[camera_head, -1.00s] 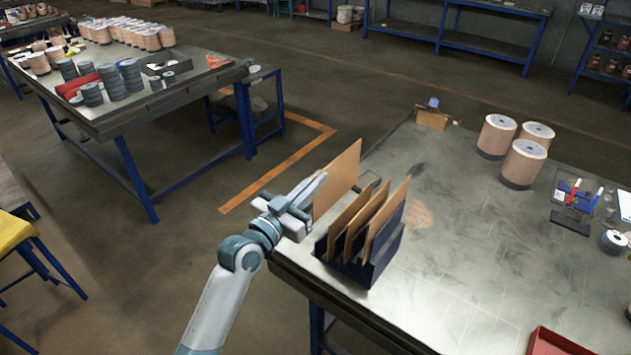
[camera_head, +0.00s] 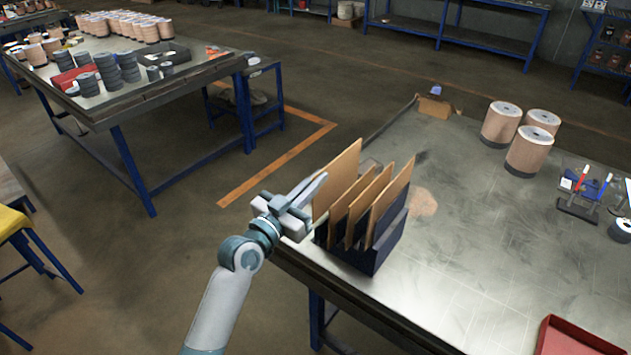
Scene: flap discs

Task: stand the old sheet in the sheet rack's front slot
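The old sheet, a flat brown sheet (camera_head: 343,174), stands upright at the left end of the dark blue sheet rack (camera_head: 374,262). My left gripper (camera_head: 314,192) is at the sheet's left edge and appears shut on it. The sheet's lower edge is at or just inside the rack's left end; I cannot tell whether it rests on the rack's bottom. Several other brown sheets (camera_head: 391,202) stand tilted in the rack, to the right of the held one. My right gripper is not in view.
The rack stands near the left corner of a grey metal table (camera_head: 470,255). Reddish-beige rolls (camera_head: 501,124) and a pen stand (camera_head: 577,210) are farther right, with a red tray (camera_head: 575,338) at the front. The table's middle is clear.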

